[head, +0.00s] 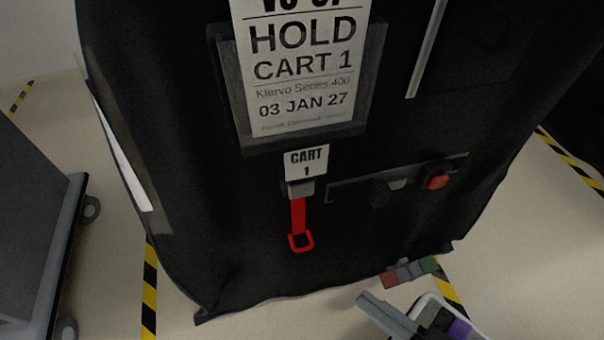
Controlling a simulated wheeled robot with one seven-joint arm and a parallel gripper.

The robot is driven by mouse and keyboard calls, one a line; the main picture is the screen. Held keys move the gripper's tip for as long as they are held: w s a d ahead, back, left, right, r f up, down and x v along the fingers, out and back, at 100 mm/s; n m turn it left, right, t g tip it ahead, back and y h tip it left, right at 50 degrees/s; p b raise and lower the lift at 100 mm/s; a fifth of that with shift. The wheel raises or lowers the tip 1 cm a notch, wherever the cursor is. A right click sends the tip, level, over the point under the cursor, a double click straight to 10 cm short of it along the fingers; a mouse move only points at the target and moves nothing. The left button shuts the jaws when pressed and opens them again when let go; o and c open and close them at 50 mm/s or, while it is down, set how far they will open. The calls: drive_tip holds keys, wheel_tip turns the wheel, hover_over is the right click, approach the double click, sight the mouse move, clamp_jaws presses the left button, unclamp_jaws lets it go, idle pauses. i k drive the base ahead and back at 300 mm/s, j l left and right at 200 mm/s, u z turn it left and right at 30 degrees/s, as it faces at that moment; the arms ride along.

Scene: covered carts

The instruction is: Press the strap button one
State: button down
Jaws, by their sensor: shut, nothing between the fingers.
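A cart under a black cover (230,230) fills the middle of the head view. A dark strap (350,187) runs across its lower front, with a dark buckle-like piece near its middle. A red button (438,181) sits near the strap's right end. A "CART 1" tag (306,162) hangs left of the strap, with a red pull (299,216) ending in a ring below it. My gripper (366,302) is at the bottom edge, right of centre, shut and empty. In the picture it is below the strap and button, apart from them; its depth is hard to tell.
A sign reading "HOLD CART 1" (305,75) is on the cover above the tag. Small red, grey and green blocks (408,271) show by the cover's lower edge. A grey wheeled cart (30,220) stands at left. Yellow-black tape (150,290) marks the floor.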

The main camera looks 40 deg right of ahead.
sight(303, 187)
drive_tip(key=k+l+u, duration=0.4)
drive_tip(key=l, duration=0.35)
drive_tip(key=k+l+u, duration=0.4)
drive_tip(key=k+l, duration=0.15)
drive_tip(key=k, duration=0.15)
